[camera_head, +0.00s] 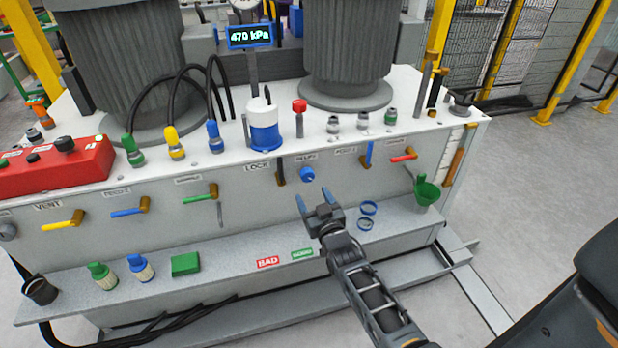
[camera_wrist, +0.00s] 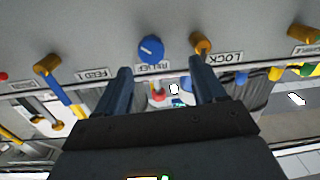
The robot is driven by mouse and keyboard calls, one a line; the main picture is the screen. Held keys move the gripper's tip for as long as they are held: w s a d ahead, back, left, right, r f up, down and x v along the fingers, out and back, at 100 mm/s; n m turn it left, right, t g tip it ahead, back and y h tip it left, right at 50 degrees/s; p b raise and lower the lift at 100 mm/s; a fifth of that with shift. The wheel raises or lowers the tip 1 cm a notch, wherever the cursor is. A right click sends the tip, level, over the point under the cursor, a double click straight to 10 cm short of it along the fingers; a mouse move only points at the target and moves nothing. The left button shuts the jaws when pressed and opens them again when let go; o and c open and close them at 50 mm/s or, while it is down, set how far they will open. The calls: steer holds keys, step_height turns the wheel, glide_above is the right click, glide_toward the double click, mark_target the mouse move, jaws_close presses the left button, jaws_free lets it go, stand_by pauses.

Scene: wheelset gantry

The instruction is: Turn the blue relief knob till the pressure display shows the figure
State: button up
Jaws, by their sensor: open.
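The blue relief knob (camera_head: 307,174) sits on the grey front panel, below its small label. In the wrist view the knob (camera_wrist: 151,50) has a white pointer line and lies beyond the fingertips, between their lines, with the RELIEF label (camera_wrist: 152,68) upside down beside it. The pressure display (camera_head: 250,36) on its post reads 470 kPa. My gripper (camera_head: 314,199) is open and empty, its two blue fingers just in front of and below the knob. In the wrist view the gripper (camera_wrist: 158,68) shows a gap between the fingers and the knob.
A brass-coloured lock lever (camera_head: 281,171) stands just left of the knob, and a blue-handled lever (camera_head: 367,154) to its right. A blue-and-white canister (camera_head: 264,130) stands above.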

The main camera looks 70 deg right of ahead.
mark_target(309, 178)
steer(key=x, duration=0.6)
steer(key=s+d+x, duration=0.1)
steer(key=x, duration=0.2)
steer(key=shift+s, duration=0.1)
steer(key=shift+r, duration=0.1)
steer(key=c, duration=1)
steer(key=shift+c, duration=0.3)
